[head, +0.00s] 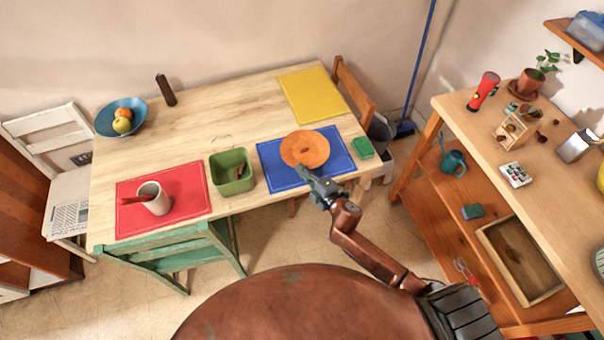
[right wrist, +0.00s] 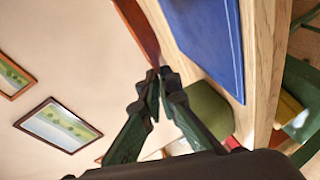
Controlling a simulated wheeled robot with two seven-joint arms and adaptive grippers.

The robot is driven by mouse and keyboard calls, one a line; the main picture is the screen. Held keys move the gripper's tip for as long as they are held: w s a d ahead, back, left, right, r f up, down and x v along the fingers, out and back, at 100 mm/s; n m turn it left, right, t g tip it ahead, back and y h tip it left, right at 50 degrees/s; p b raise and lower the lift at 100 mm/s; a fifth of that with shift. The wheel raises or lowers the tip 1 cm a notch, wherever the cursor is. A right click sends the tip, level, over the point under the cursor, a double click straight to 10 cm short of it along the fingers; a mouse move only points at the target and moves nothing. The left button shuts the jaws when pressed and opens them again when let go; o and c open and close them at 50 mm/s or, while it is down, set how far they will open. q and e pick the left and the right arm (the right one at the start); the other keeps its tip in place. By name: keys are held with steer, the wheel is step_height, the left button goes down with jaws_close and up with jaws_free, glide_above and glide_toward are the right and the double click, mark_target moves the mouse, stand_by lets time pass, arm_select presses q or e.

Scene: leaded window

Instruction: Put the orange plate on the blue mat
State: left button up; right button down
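The orange plate (head: 304,148) is over the blue mat (head: 274,177) in the head view, covering the mat's middle. My right gripper (head: 303,171) is at the plate's near rim, its fingers closed on that rim. In the right wrist view the plate (right wrist: 138,28) shows nearly edge-on, its end between the fingertips (right wrist: 159,71). The mat (right wrist: 208,38) lies to the right there, with a gap between it and the plate, so the plate appears held a little above the mat. My left gripper is in neither view.
A red mat (head: 190,205) with a cup (head: 154,197) is further left. A yellow mat (head: 313,95) lies behind. A green chair (head: 180,248) is at the front.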

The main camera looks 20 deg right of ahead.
steer(key=w+f, duration=0.2)
steer(key=shift+d+f+b, duration=0.3)
steer(key=shift+f+b, duration=0.05)
steer(key=shift+f, duration=0.05)
steer(key=shift+w+d+f, duration=0.15)
steer(key=shift+w+f, duration=0.35)
steer(key=shift+f, duration=0.05)
steer(key=shift+f+b, duration=0.75)
steer(key=shift+f, duration=0.75)
steer(key=c, duration=2.6)
jaws_free()
steer(key=shift+f, duration=0.2)
steer(key=shift+o, duration=0.9)
